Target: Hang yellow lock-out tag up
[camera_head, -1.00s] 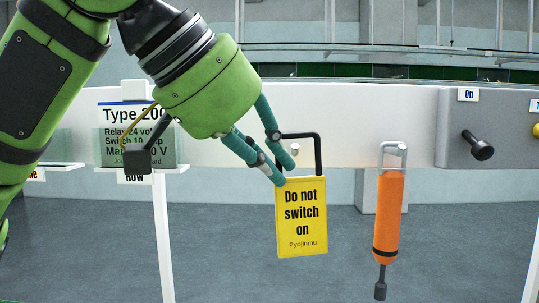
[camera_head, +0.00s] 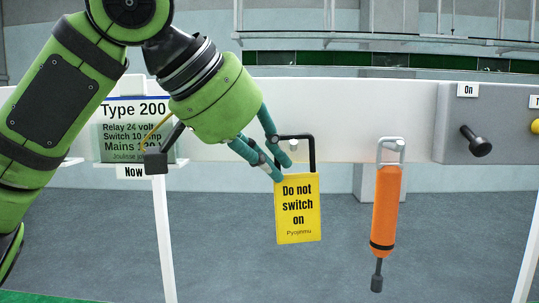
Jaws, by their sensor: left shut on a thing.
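The yellow lock-out tag (camera_head: 297,222) reads "Do not switch on" and hangs upright below a black shackle (camera_head: 312,150). My left gripper (camera_head: 279,172) is at the tag's upper left corner and is shut on the tag or its shackle; the fingers hide the exact contact. A small pale peg (camera_head: 293,145) shows on the white panel, inside the outline of the shackle. I cannot tell whether the shackle is around the peg or in front of it. My right gripper is not in view.
An orange tool (camera_head: 385,210) hangs by a grey loop to the right of the tag. A grey box (camera_head: 505,122) with a black lever (camera_head: 475,141) under an "On" label is further right. A "Type 200" sign (camera_head: 130,128) stands behind my left arm.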

